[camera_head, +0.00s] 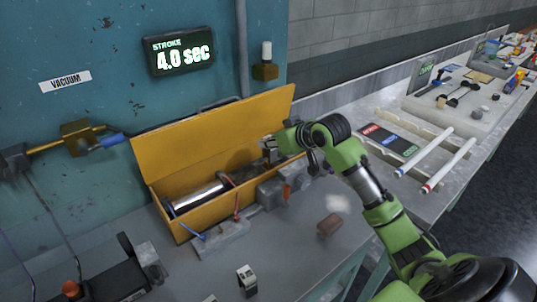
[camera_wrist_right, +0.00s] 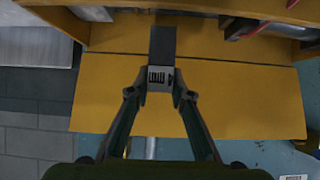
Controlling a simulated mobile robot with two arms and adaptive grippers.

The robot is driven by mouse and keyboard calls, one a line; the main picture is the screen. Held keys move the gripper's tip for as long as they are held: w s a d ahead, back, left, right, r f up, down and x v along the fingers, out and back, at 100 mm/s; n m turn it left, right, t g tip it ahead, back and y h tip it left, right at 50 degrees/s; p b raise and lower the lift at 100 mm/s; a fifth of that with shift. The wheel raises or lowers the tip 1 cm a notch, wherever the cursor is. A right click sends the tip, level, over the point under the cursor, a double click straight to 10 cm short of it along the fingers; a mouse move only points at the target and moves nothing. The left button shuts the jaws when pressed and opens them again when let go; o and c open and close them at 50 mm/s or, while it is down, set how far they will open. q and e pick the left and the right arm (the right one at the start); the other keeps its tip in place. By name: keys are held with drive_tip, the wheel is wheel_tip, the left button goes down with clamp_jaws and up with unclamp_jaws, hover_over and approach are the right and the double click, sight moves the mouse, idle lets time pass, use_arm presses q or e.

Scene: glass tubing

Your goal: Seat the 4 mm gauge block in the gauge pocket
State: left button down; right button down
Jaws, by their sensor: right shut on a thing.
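My right gripper (camera_head: 268,150) is over the right part of an open yellow box (camera_head: 160,178). In the right wrist view, the gripper (camera_wrist_right: 160,86) is shut on a small block (camera_wrist_right: 160,76) with a pale face, dark markings and a dark upper part. I take it for the 4 mm gauge block; the marking is too small to read surely. The block is held at the fingertips, in front of the yellow panel. I cannot pick out the gauge pocket, nor tell whether the block touches anything. My left gripper is not in view.
A metal cylinder (camera_head: 200,194) lies in the box. A lit display (camera_head: 180,51) reads 4.0 sec.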

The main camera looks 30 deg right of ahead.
drive_tip(key=w+d+f, duration=0.1)
drive_tip(key=w+f, duration=0.1)
drive_tip(key=w+d+f, duration=0.1)
drive_tip(key=f, duration=0.1)
drive_tip(key=w+d+f+p, duration=0.1)
drive_tip(key=w+f, duration=0.1)
drive_tip(key=shift+w+d+f, duration=0.1)
drive_tip(key=shift+w+f, duration=0.2)
wheel_tip(320, 180, down, 2)
drive_tip(key=shift+f+p, duration=0.15)
drive_tip(key=shift+p, duration=0.35)
drive_tip(key=shift+f, duration=0.35)
drive_tip(key=shift+f, duration=0.15)
drive_tip(key=c, duration=1.8)
unclamp_jaws()
